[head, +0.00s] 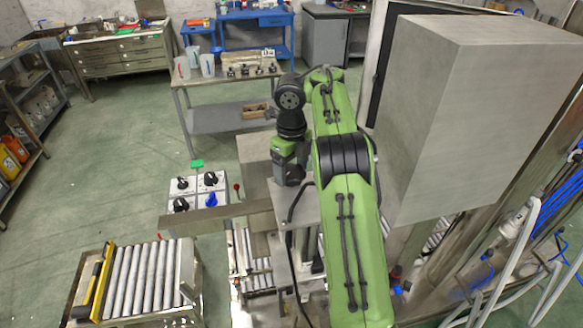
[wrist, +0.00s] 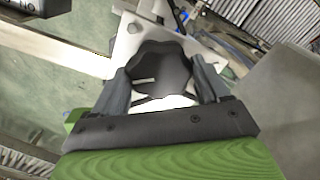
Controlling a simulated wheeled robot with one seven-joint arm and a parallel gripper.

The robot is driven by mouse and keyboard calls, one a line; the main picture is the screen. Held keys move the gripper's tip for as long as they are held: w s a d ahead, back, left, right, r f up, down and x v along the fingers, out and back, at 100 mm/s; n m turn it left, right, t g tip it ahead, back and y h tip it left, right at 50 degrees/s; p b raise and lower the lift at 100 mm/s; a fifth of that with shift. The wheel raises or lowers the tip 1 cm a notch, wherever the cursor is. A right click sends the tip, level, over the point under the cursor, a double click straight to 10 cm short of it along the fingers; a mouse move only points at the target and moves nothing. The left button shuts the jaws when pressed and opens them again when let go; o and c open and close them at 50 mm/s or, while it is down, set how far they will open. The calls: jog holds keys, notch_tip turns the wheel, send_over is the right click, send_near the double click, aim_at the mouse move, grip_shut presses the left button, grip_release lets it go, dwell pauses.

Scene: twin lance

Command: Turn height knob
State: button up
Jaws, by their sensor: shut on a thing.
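In the wrist view, a black lobed knob (wrist: 166,70) with a short white pointer mark sits on a pale plate (wrist: 128,42). My gripper (wrist: 162,84) has one grey finger on each side of the knob and is shut on it. No label shows, so I cannot read whether this is the height knob. In the head view, my gripper (head: 290,174) points down above the metal machine at the centre, and the knob it holds is hidden there.
A panel (head: 196,191) with several knobs, one of them blue (head: 211,199), stands left of my gripper. A metal beam (head: 215,218) runs in front of it. A large grey box (head: 470,110) stands close on the right. A roller conveyor (head: 140,280) is at front left.

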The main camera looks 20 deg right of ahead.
aim_at(291, 171)
dwell(0.5)
jog(key=o, duration=1.1)
jog(key=shift+c, duration=0.2)
notch_tip(291, 171, up, 16)
jog(key=p, duration=0.4)
jog(key=shift+p, duration=0.35)
jog(key=shift+s+f, duration=0.1)
